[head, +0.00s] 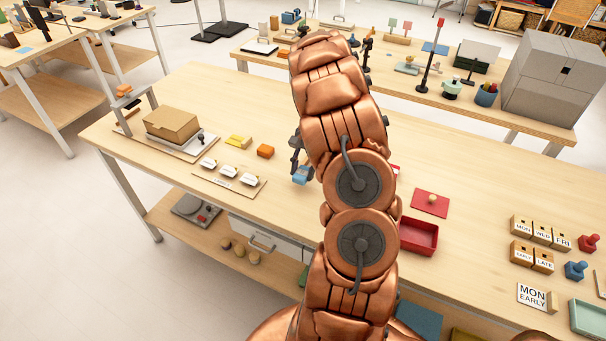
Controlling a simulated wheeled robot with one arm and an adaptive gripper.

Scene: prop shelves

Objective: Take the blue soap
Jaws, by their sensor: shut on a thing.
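The blue soap (303,175) is a small blue block left of my copper arm, at the middle of the near table. My gripper (299,164) is dark grey, partly hidden behind the arm, and shut on the blue soap. The soap is at the fingertips, over the bare wood. From this view I cannot tell whether it touches the table. An orange block (265,151) and a yellow block (238,141) lie on the table to the left of the gripper.
A board with several white labelled pieces (228,181) lies left of the gripper. A cardboard box (171,125) sits farther left. A red tray (419,236) and red lid (430,204) lie right of my arm. Lettered wooden blocks (540,236) stand at the right. Bare wood surrounds the gripper.

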